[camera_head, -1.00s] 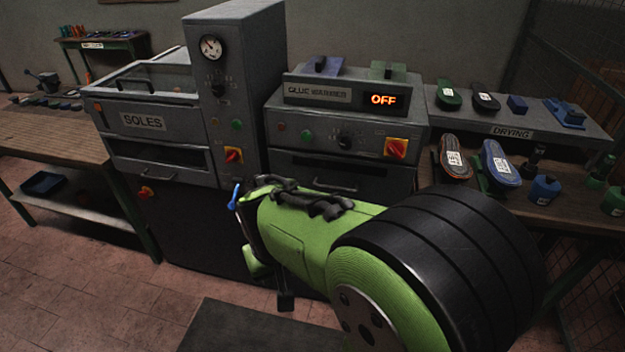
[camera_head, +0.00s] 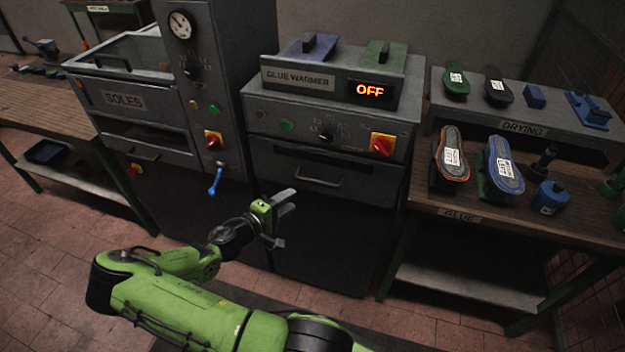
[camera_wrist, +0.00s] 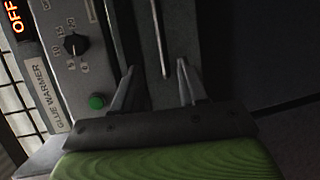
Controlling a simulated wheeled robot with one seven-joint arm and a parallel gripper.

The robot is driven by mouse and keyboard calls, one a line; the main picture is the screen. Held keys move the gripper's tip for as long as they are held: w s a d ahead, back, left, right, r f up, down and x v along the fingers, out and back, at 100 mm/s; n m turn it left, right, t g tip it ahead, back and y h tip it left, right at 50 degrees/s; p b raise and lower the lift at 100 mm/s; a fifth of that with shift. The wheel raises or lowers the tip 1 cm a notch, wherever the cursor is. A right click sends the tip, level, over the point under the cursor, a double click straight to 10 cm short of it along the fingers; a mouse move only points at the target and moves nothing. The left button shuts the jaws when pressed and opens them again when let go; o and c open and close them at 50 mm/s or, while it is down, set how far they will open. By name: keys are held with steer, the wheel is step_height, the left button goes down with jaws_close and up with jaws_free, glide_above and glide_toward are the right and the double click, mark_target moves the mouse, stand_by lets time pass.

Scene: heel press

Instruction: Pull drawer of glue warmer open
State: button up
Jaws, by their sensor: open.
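The glue warmer (camera_head: 268,98) is a grey machine in the middle of the head view, with a lit OFF display. Its drawer (camera_head: 350,190) sits shut below the control panel, with a thin bar handle (camera_head: 322,182) across the front. My gripper (camera_head: 284,220) is open and empty, in front of and a little below the drawer in the head view. In the wrist view, turned sideways, the handle (camera_wrist: 160,40) lies ahead, in line with the gap between my two fingers (camera_wrist: 156,86). The fingers look apart from the handle.
The SOLES oven (camera_head: 125,100) stands left, with a blue-handled lever (camera_head: 215,182) sticking out beside my arm. A red-yellow switch (camera_head: 382,145) is above the drawer. The floor in front is partly open.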

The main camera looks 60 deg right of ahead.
mark_target(318, 181)
steer(key=x, duration=1.4)
steer(key=shift+a+f, duration=0.1)
steer(key=shift+c, duration=0.2)
jaws_close()
